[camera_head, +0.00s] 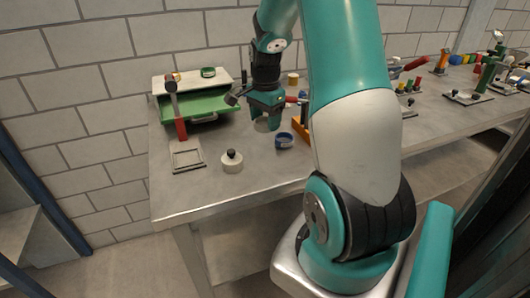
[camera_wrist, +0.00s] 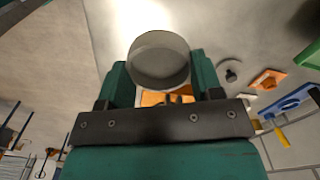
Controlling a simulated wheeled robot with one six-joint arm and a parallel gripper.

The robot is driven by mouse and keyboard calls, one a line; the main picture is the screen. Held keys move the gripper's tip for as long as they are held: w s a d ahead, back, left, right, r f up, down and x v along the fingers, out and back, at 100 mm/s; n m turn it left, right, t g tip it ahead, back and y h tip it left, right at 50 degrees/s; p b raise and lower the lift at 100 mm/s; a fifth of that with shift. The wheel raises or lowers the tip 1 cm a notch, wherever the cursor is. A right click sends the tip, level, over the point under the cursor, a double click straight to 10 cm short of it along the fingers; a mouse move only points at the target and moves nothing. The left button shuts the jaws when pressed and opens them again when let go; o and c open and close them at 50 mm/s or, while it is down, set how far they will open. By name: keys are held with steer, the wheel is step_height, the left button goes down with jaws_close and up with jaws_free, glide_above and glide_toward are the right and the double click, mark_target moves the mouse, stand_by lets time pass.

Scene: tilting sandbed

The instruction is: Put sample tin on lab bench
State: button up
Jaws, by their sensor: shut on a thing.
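My gripper (camera_head: 266,106) is above the left part of the grey lab bench (camera_head: 270,182), pointing down. It is shut on a grey round tin (camera_head: 264,125), which shows below the fingers. In the wrist view the tin (camera_wrist: 158,62) sits between the two green fingers (camera_wrist: 158,80), with its round end facing the camera. I cannot tell whether the tin touches the bench.
A white round weight with a black knob (camera_head: 232,162) and a square frame (camera_head: 187,157) stand left of my gripper. A red-handled tool (camera_head: 178,115) and a green drawer unit (camera_head: 205,103) are behind them. The bench front is clear.

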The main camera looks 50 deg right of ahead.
mark_target(265, 159)
step_height(265, 159, down, 12)
steer(key=shift+r+p, duration=0.25)
steer(key=shift+p, duration=0.15)
steer(key=o, duration=1.2)
steer(key=shift+c, duration=0.2)
